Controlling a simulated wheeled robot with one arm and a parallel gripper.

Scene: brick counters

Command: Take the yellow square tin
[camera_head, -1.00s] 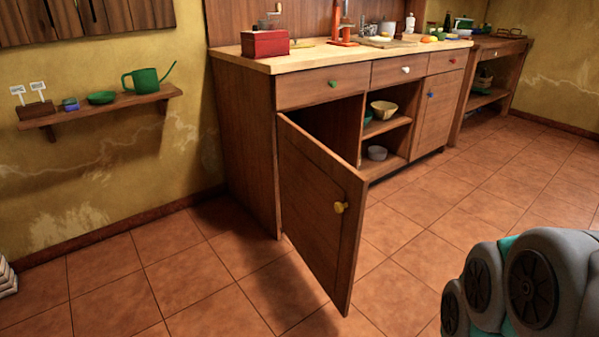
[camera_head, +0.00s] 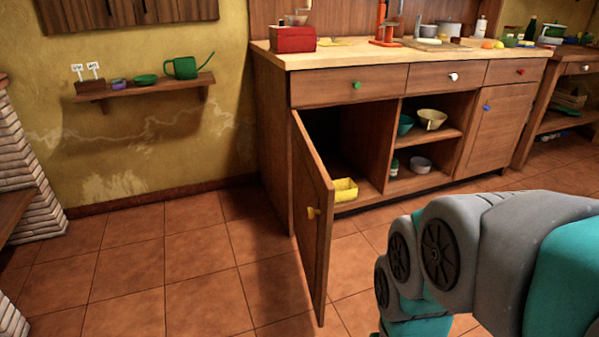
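A yellow square tin (camera_head: 345,189) sits on the floor board of the cabinet's left compartment, near its front edge. The open wooden door (camera_head: 312,221) with a yellow knob stands just left of it and swings out into the room. The tin shows in the gap to the right of the door. My grey and teal arm fills the lower right of the view, in front of the cabinet and right of the tin. My gripper is not in view.
The open middle shelves (camera_head: 431,140) hold several bowls. A red box (camera_head: 293,39) and other kitchen things stand on the countertop (camera_head: 350,57). A wall shelf (camera_head: 150,95) is at left, brickwork (camera_head: 33,185) at the far left. The tiled floor before the cabinet is clear.

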